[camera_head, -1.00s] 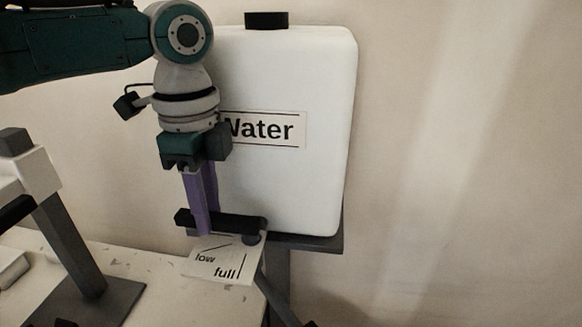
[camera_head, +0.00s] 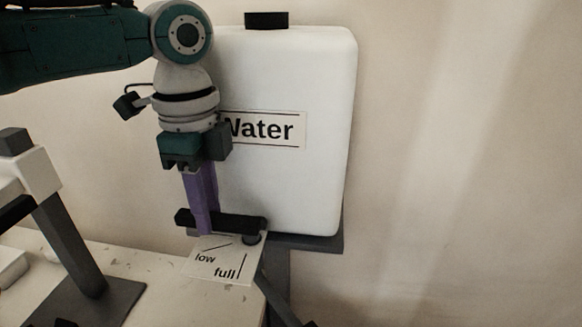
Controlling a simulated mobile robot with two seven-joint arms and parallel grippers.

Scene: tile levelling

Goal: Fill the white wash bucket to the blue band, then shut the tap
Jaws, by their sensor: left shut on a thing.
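A large white water tank (camera_head: 290,190) labelled "Water" stands against the wall. The black tap lever (camera_head: 243,221) lies roughly level across its lower front. My left gripper (camera_head: 205,228) has purple fingers pointing down and is shut on the lever near its left end. A short dark round piece (camera_head: 252,239) shows under the lever's right end. The white wash bucket, its blue band and any water stream are not in view. My right gripper is not in view.
A card (camera_head: 225,262) marked "low" and "full" is below the lever, at the edge of the pale worktop (camera_head: 170,285). A dark stand with a sloping post (camera_head: 75,250) is at left. A grey shelf (camera_head: 315,243) bears the tank.

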